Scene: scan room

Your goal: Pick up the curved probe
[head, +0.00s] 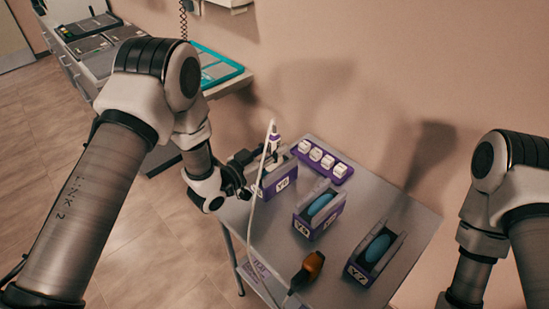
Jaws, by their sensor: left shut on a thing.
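A white probe (275,144) with a white cable stands upright at the left purple holder (280,180) on the grey cart. Its lower end is hidden, so I cannot tell its curved shape or whether it still touches the holder. My left gripper (257,164) comes in from the left and is shut on this probe, beside and just above the holder. The fingers are dark and partly hidden. The cable hangs over the front of the cart. My right arm shows at the right edge, but its gripper is out of view.
The grey cart top (345,225) carries a middle purple holder (318,214) and a right holder (375,255), each with a blue oval piece. An orange-and-black object (307,271) lies near the front. A purple rack (325,160) of white blocks sits against the wall.

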